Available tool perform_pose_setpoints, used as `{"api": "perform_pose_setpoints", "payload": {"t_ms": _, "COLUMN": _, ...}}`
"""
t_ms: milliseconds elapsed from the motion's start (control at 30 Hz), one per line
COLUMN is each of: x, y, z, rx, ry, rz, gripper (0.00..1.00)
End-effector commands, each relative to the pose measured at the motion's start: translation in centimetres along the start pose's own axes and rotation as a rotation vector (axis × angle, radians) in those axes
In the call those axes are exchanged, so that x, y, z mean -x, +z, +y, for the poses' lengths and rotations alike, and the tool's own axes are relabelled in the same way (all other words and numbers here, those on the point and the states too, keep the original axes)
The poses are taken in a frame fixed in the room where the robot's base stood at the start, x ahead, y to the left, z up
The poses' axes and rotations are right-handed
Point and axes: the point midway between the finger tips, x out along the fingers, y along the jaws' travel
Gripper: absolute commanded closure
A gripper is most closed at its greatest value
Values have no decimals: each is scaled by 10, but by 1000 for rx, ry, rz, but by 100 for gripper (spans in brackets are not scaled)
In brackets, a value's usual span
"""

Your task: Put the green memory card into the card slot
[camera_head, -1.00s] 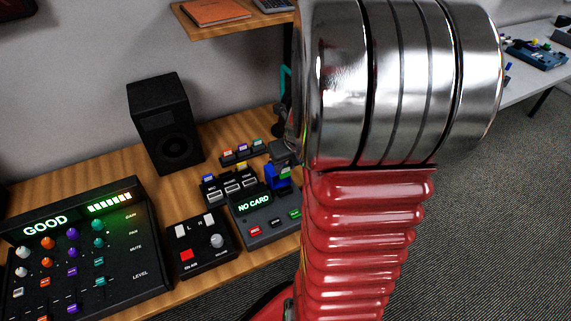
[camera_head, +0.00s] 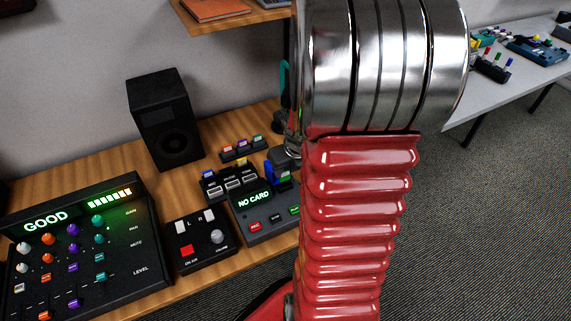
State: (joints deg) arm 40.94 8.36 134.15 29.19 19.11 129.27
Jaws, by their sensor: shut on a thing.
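My gripper (camera_head: 280,169) is at the back right of the black card device (camera_head: 262,225), partly behind my arm. Its jaws are shut on a small green piece, the green memory card (camera_head: 284,175), of which only a little shows. The card is above or at the back of the device; I cannot tell whether it touches it. The device's screen (camera_head: 253,199) reads "NO CARD". The card slot itself is hidden behind the gripper.
A black unit with grey slots (camera_head: 229,184) stands left of the device, with a small card rack (camera_head: 243,148) behind. A button box (camera_head: 200,242), mixer (camera_head: 85,250) and speaker (camera_head: 165,120) stand on the wooden desk (camera_head: 115,190). My red arm blocks the desk's right side.

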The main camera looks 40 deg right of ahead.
Motion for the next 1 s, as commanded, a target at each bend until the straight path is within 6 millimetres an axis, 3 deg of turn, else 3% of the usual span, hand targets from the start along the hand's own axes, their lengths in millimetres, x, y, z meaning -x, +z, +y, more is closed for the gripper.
{"api": "perform_pose_setpoints", "payload": {"t_ms": 233, "x": -10, "y": -4, "z": 0, "rx": -1, "ry": -1, "rz": 1, "gripper": 94}}
{"api": "perform_pose_setpoints", "payload": {"t_ms": 1000, "x": -12, "y": -5, "z": 0, "rx": 0, "ry": -1, "rz": 1, "gripper": 94}}
